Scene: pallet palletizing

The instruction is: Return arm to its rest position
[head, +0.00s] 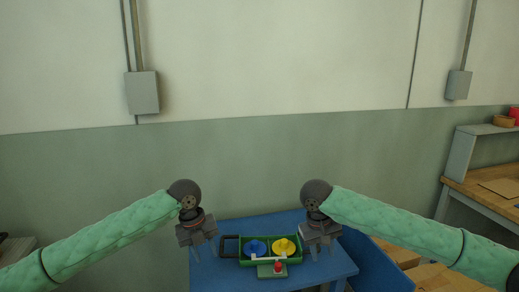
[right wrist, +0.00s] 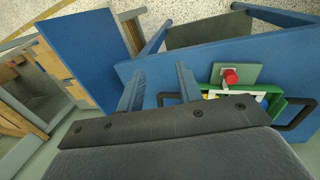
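My left gripper (head: 205,249) hangs fingers down over the left part of the blue table (head: 225,281), left of the green tray. Its two fingers are apart with nothing between them. My right gripper (head: 322,249) hangs in much the same way over the right part of the table, right of the tray. Its fingers also show in the right wrist view (right wrist: 160,88), apart and empty above the blue tabletop. Both arms (head: 110,232) (head: 395,232) reach in from the sides, bent downward at the wrists.
The green tray (head: 292,261) holds a blue piece (head: 256,247) and a yellow piece (head: 284,246). A red button (head: 277,266) on a green base is at its front. A blue panel (head: 380,268) and cardboard boxes (head: 445,277) are at right. A workbench (head: 490,195) stands by the wall.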

